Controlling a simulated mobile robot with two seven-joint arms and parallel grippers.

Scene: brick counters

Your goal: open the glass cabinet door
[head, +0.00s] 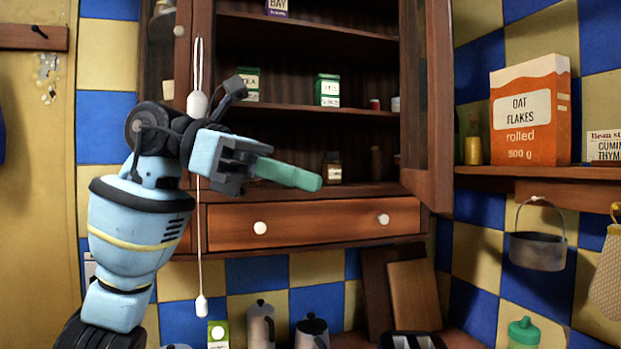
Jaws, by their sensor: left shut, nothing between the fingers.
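The wooden cabinet (300,112) hangs on the wall, and its shelves show openly in the middle. At its right side a glass door with a brown wooden frame (441,110) stands swung outward. At the left edge, another brown frame part (203,25) with a round knob is partly covered by my arm. My left gripper (305,179) has green fingers, shut and empty, pointing right in front of the lower shelf. It appears clear of the right door, with a gap between them in the picture. My right gripper is not in view.
A white pull cord (198,255) hangs beside my left arm. Tins, including a green one (327,90), and a small jar (332,168) stand on the shelves. A drawer (310,222) is below. Right, a shelf (480,172) holds an oat flakes box (531,112); a pan (538,250) hangs underneath.

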